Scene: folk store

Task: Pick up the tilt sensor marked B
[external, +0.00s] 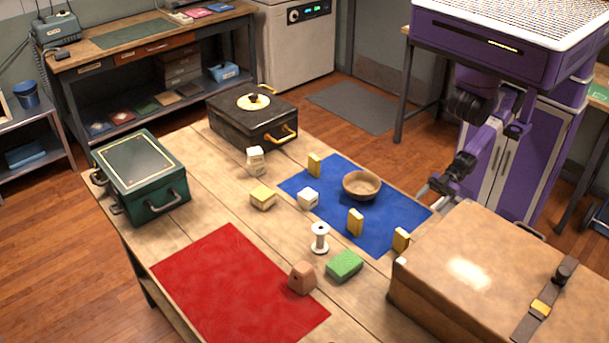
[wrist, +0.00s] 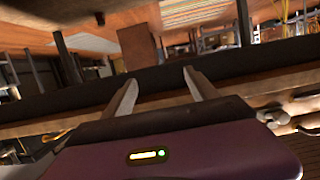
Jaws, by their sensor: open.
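My gripper (external: 426,188) is beyond the right edge of the blue mat (external: 330,212), apart from the blocks. In the wrist view my gripper (wrist: 160,88) has its two fingers spread with nothing between them. That view shows a dark table edge and no yellow block.
A wooden bowl (external: 361,185) and a white cube (external: 308,199) are on the mat. A white spool (external: 320,239), green block (external: 345,266) and brown block (external: 302,278) stand nearer. The large tan case (external: 470,265) fills the right.

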